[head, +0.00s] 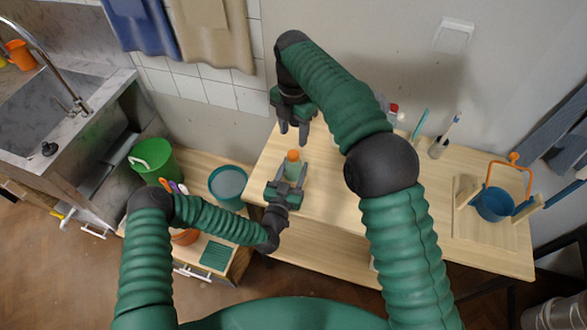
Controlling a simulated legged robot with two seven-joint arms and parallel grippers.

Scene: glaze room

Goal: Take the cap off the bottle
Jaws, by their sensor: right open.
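A bottle with an orange cap (293,155) stands upright near the left end of the wooden table. Its pale green body (293,170) is partly hidden by my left gripper (290,172). The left gripper's fingers lie on either side of the body, below the cap; whether they touch it is not clear. My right gripper (293,133) is open and empty, fingers pointing down. It appears above and slightly behind the cap, apart from it.
The wooden table (330,205) is clear right of the bottle. A red-capped bottle (393,110) and brush holder (437,149) stand at the back. Green (154,157) and teal (228,183) buckets stand left.

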